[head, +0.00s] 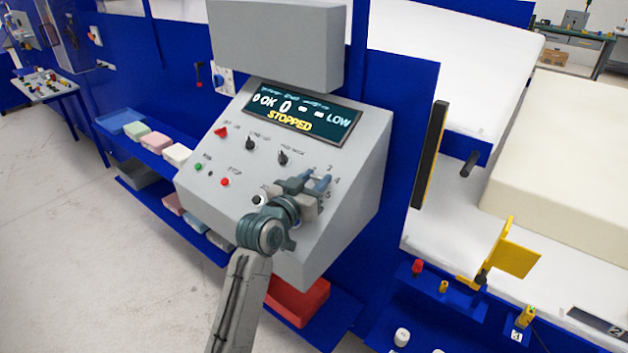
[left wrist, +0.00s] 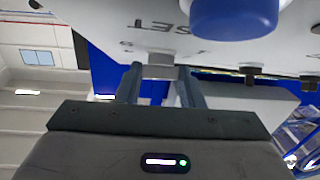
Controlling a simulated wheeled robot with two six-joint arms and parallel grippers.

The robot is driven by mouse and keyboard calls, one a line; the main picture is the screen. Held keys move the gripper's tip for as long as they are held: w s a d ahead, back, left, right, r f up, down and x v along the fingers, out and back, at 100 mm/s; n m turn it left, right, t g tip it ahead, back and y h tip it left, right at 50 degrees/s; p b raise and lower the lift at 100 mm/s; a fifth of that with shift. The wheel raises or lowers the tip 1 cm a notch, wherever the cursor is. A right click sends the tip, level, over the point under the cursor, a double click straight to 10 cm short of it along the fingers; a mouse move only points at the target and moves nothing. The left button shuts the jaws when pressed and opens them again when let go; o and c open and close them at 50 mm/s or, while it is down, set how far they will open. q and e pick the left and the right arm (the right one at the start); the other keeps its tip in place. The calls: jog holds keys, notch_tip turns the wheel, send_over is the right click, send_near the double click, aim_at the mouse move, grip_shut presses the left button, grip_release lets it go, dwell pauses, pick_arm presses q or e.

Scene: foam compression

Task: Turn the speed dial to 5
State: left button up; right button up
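The grey control console (head: 345,130) has a sloped face with a display (head: 300,118) reading STOPPED, 0 and LOW. Printed numbers, among them 2, 4 and 5, show at the face's right, around my left gripper (head: 312,183). The gripper covers the middle of that scale, so the dial's pointer setting is hidden. In the left wrist view a large blue knob (left wrist: 235,15) is at the top, right of the fingers and apart from them. The left fingers (left wrist: 160,78) are parted. A pale grey block (left wrist: 160,60) shows between their tips; I cannot tell whether they touch it. My right gripper is not in view.
Other small knobs (head: 283,157), a red button (head: 225,182) and a green button (head: 198,167) are left of the gripper. A red bin (head: 300,300) is below the console. A blue post and a white bed with a cream foam block (head: 570,170) stand at right.

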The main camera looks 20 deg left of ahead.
pick_arm(q)
jog(key=shift+a+f+m+h+b, duration=0.1)
jog(key=shift+f+m+h+b, duration=0.1)
jog(key=shift+m+h+b, duration=0.45)
jog(key=m+g+h+b, duration=0.1)
jog(key=m+h+b, duration=0.1)
jog(key=b, duration=0.1)
jog(key=m+g+h+b, duration=0.1)
jog(key=m+b, duration=0.1)
jog(key=b, duration=0.1)
jog(key=m+g+h+b, duration=0.2)
jog(key=m+b, duration=0.1)
jog(key=b, duration=0.1)
jog(key=shift+w+a+h, duration=0.15)
jog(key=shift+a+h, duration=0.1)
jog(key=shift+h, duration=0.1)
jog(key=shift+m+g+b, duration=0.3)
jog(key=shift+m+b, duration=0.2)
jog(key=shift+m, duration=0.05)
jog(key=shift+r+m+h+b, duration=0.15)
jog(key=shift+m+h+b, duration=0.15)
jog(key=shift+h, duration=0.2)
jog(key=shift+g, duration=0.4)
jog(key=shift+r, duration=0.1)
jog(key=o, duration=0.9)
jog(key=shift+o, duration=0.4)
